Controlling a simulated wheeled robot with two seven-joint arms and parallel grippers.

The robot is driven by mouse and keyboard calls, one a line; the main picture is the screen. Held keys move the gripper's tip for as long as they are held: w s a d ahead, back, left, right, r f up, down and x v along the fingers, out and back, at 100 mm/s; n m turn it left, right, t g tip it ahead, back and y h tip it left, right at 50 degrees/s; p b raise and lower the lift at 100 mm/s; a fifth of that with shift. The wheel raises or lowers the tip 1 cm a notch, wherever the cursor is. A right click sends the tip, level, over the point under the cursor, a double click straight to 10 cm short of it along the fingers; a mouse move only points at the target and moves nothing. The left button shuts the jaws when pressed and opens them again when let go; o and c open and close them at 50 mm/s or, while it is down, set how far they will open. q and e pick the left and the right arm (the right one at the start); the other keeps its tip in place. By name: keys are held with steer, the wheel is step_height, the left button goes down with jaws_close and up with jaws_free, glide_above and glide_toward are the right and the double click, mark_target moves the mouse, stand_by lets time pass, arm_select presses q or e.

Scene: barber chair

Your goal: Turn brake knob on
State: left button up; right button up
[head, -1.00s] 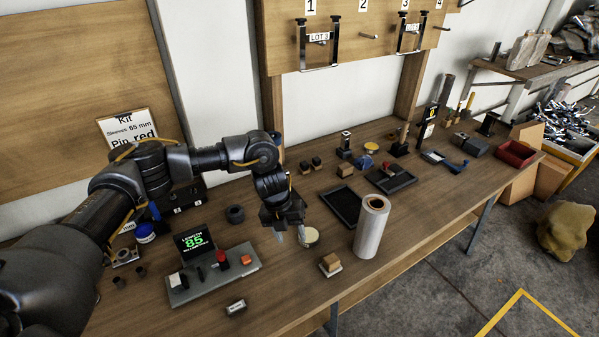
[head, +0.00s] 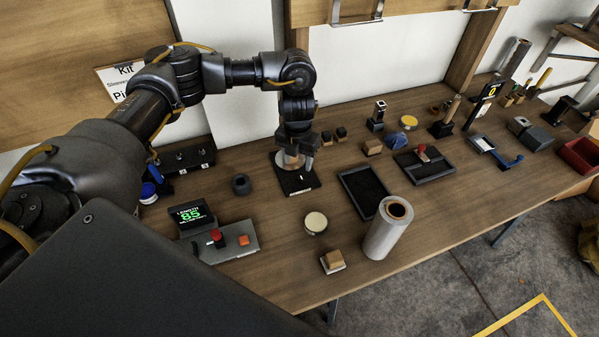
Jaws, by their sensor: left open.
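I cannot make out for sure which part is the brake knob. My left gripper (head: 295,162) points down over a black plate (head: 299,188) near the back of the bench, its fingers apart. A pale shape shows between the fingers, but whether it is a knob or part of the gripper I cannot tell. The plate carries a small white mark and is partly hidden by the gripper. My right gripper is not in view.
A round tin (head: 316,222), a wooden block (head: 334,261) and an upright pale roll (head: 386,232) stand toward the front. A dark tray (head: 364,194) lies right of the plate. A dark ring (head: 241,184) lies left of it. Bare wood lies between plate and tin.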

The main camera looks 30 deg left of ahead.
mark_target(300, 176)
arm_select(q)
steer(key=f, duration=0.1)
steer(key=w+f, duration=0.1)
steer(key=f, duration=0.1)
steer(key=w+f, duration=0.1)
steer(key=f, duration=0.1)
steer(key=shift+d, duration=0.15)
step_height(300, 176, down, 2)
steer(key=shift+s, duration=0.1)
steer(key=shift+s+f, duration=0.1)
steer(key=shift+s, duration=0.15)
steer(key=shift+f, duration=0.15)
steer(key=shift+w+f, duration=0.2)
steer(key=shift+s+r, duration=0.1)
steer(key=c, duration=1)
steer(key=shift+o, duration=0.2)
steer(key=shift+b, duration=0.35)
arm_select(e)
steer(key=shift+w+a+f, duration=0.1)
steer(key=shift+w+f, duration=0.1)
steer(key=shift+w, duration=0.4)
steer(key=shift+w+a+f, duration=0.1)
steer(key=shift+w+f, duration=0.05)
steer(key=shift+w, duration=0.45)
